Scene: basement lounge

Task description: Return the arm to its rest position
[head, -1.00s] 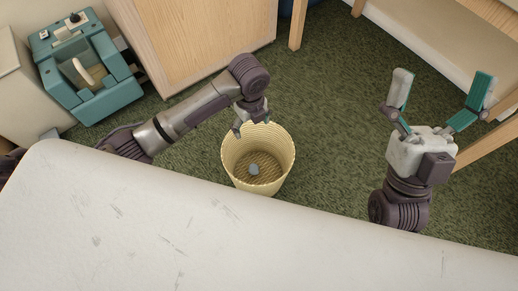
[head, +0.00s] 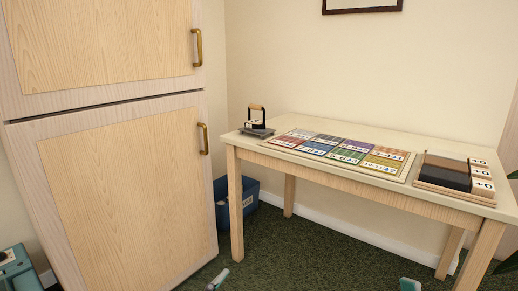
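Two fingertips show at the bottom edge of the head view, a grey and teal one on the left and a teal one on the right. They look like the spread fingers of my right gripper (head: 313,284), open with only carpet visible between them. Its palm and arm are below the picture. My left gripper and arm are out of view.
A tall wooden cabinet (head: 120,190) fills the left. A table (head: 330,178) holds a metal iron-like device (head: 257,122), coloured cards (head: 345,150) and a tray with dark blocks (head: 447,176). A teal machine (head: 15,268) shows bottom left.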

